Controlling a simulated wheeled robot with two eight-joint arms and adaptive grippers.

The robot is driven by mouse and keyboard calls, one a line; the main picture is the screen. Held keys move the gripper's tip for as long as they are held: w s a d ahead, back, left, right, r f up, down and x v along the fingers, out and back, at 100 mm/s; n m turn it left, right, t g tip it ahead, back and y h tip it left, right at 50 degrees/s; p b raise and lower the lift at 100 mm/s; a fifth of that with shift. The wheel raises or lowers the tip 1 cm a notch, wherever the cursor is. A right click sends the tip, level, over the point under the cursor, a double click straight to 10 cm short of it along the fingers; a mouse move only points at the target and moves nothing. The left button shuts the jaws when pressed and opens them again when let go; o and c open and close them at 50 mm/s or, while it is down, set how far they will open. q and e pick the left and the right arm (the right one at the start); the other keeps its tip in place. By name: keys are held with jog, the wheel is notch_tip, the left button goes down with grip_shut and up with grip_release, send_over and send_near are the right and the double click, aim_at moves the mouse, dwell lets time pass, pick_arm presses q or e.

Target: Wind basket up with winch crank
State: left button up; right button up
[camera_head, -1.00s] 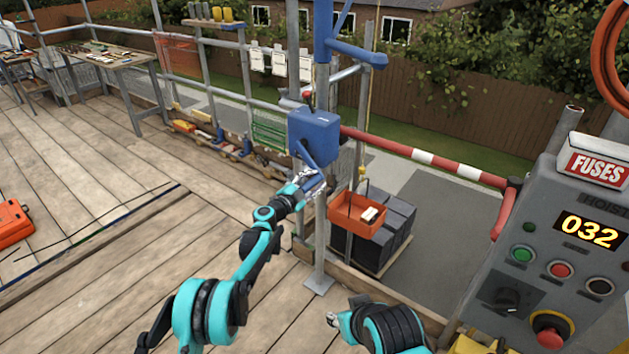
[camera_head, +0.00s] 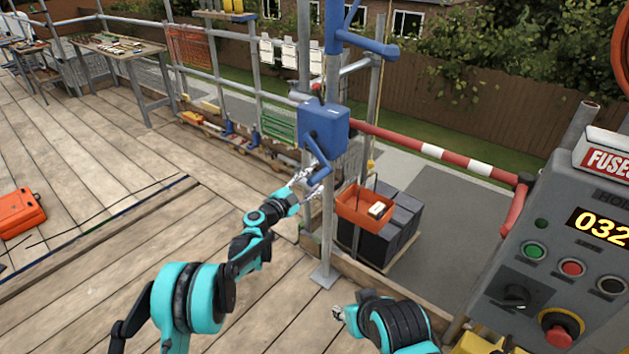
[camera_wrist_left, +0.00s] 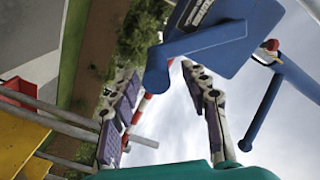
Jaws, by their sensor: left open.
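The blue winch (camera_head: 325,125) is mounted on a grey scaffold post. Its blue crank (camera_head: 317,152) hangs down on the near side. My left gripper (camera_head: 307,184) is open beside the crank's lower end. In the left wrist view its two fingers (camera_wrist_left: 162,118) are spread, with the blue crank arm (camera_wrist_left: 205,43) ahead of them and its end at the gap. I cannot tell whether they touch.
A red-and-white barrier (camera_head: 430,151) runs right from the winch post. The hoist control box (camera_head: 550,245) reads 032 at the right. An orange case (camera_head: 20,212) lies on the planks at left. A workbench (camera_head: 120,47) stands at the back. The middle decking is clear.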

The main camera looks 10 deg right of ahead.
pick_arm(q)
jog(key=shift+v, duration=1)
jog(key=v, duration=1.2)
jog(key=shift+d, duration=0.1)
